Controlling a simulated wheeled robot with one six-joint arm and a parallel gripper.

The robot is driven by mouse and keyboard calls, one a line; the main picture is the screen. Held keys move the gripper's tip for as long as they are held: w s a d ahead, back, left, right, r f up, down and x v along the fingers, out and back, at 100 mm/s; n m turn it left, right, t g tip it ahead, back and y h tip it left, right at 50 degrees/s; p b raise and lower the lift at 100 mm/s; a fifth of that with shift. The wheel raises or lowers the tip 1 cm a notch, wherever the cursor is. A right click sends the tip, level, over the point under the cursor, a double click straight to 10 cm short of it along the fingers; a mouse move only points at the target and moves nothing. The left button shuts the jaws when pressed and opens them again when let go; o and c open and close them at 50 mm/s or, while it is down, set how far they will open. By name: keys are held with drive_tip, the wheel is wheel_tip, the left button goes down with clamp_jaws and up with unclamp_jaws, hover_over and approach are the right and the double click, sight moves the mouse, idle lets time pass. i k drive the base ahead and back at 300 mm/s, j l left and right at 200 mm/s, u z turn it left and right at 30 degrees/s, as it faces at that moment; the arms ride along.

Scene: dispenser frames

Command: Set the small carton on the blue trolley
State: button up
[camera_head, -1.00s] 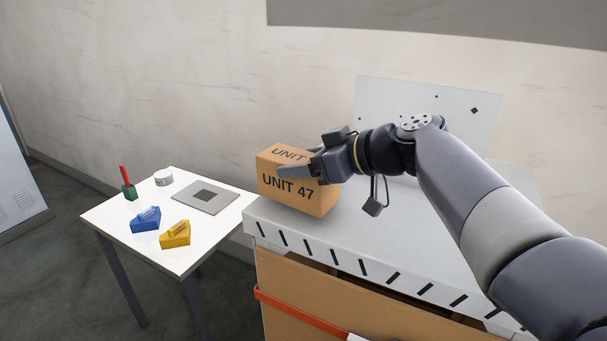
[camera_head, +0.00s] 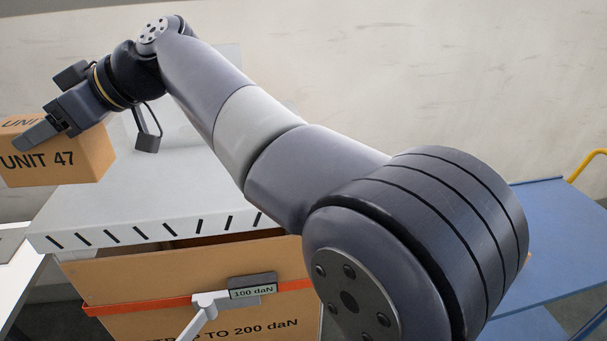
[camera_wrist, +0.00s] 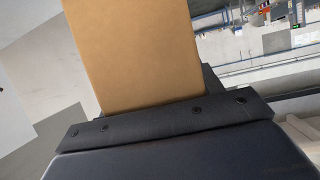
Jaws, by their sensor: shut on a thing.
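The small carton (camera_head: 88,160), brown and marked UNIT 47, is at the far left of the head view, its left part cut off by the picture edge. My gripper (camera_head: 36,140) is shut on it, with one finger showing across the front face. The carton also fills the upper middle of the wrist view (camera_wrist: 135,50), between the dark jaws. Whether it touches the surface below it is hard to tell. The blue trolley (camera_head: 560,225) stands at the right of the head view, with a yellow handle, partly hidden behind my arm.
A light grey slotted top (camera_head: 110,215) lies below the carton, over a large brown box (camera_head: 110,285) with an orange strap and a 100 daN tag. A white table (camera_head: 12,240) edges in at far left. A pale wall stands behind.

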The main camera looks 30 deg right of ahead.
sight(552, 245)
drive_tip(key=k+l+z, duration=0.15)
drive_tip(key=k+l, duration=0.2)
drive_tip(key=k+l+z, duration=0.15)
drive_tip(key=k+l, duration=0.2)
drive_tip(key=l, duration=0.15)
drive_tip(key=k+l+z, duration=0.15)
drive_tip(key=k+l, duration=0.2)
drive_tip(key=l+z, duration=0.15)
drive_tip(key=l, duration=0.6)
drive_tip(key=l+z, duration=0.15)
drive_tip(key=l, duration=0.55)
drive_tip(key=i+l+z, duration=0.15)
drive_tip(key=l, duration=0.6)
drive_tip(key=i+l+z, duration=0.2)
drive_tip(key=i+l, duration=0.45)
drive_tip(key=i, duration=0.15)
